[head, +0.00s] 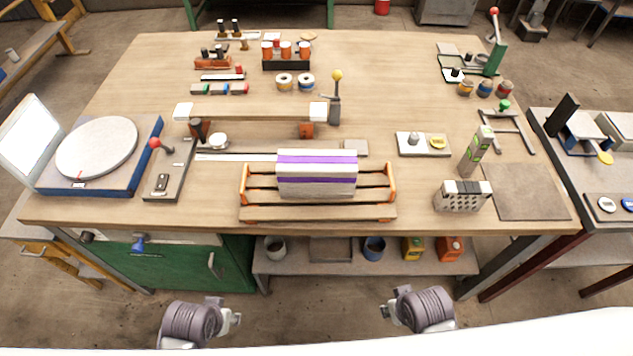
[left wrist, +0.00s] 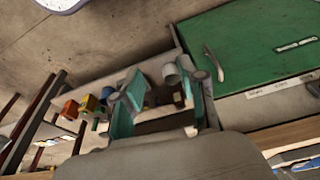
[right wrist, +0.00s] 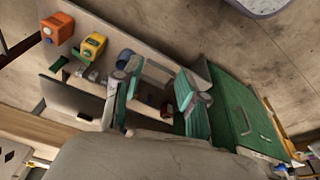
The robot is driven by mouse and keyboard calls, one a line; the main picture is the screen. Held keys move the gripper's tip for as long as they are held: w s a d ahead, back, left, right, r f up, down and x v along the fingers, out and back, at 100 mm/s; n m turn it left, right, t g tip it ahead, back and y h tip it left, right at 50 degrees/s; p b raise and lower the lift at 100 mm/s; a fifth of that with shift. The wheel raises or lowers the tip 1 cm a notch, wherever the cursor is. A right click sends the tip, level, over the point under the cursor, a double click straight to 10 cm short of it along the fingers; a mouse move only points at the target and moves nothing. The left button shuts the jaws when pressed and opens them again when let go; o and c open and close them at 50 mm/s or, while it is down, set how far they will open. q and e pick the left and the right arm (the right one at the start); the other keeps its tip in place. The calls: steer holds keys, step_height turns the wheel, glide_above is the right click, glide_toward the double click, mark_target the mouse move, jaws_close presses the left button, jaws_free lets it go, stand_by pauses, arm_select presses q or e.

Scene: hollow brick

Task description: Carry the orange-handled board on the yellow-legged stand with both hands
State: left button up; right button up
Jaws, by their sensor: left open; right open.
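A slatted wooden board (head: 318,213) with orange handles at both ends lies at the front middle of the workbench in the head view. A pale block (head: 316,182) with purple bands sits on it and hides part of the slats. No yellow-legged stand shows under the board. My left gripper (head: 232,318) and my right gripper (head: 388,310) are low in front of the bench, well apart from the board. Both are open and empty. The left wrist view shows my left gripper's teal fingers apart (left wrist: 168,112), and the right wrist view shows my right gripper's likewise (right wrist: 158,108).
The wooden workbench (head: 400,90) is crowded behind the board. A hollow brick (head: 460,200) stands to its right, a lever fixture (head: 168,175) and a round turntable (head: 97,147) to its left. A green cabinet (head: 190,268) and a lower shelf (head: 330,268) are under the bench.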

arm_select(q)
steer(key=w+d+r+t+h+p, duration=0.1)
steer(key=w+d+r+p, duration=0.2)
steer(key=r, duration=1)
arm_select(e)
steer(key=w+r, duration=0.3)
steer(key=r, duration=0.9)
arm_select(q)
step_height(320, 180, up, 11)
steer(key=n+h, duration=0.1)
steer(key=n, duration=0.1)
glide_above(243, 181)
steer(key=s+a, duration=0.3)
steer(key=s, duration=0.2)
arm_select(e)
steer(key=m+t+h, duration=0.2)
steer(key=h, duration=0.1)
glide_toward(390, 174)
arm_select(q)
steer(key=x, duration=1.4)
steer(key=shift+w+r, duration=0.1)
steer(key=shift+r, duration=0.05)
arm_select(e)
steer(key=x, duration=1)
steer(key=shift+w+d+f, duration=0.1)
steer(key=shift+d+f, duration=0.05)
steer(key=shift+f, duration=0.15)
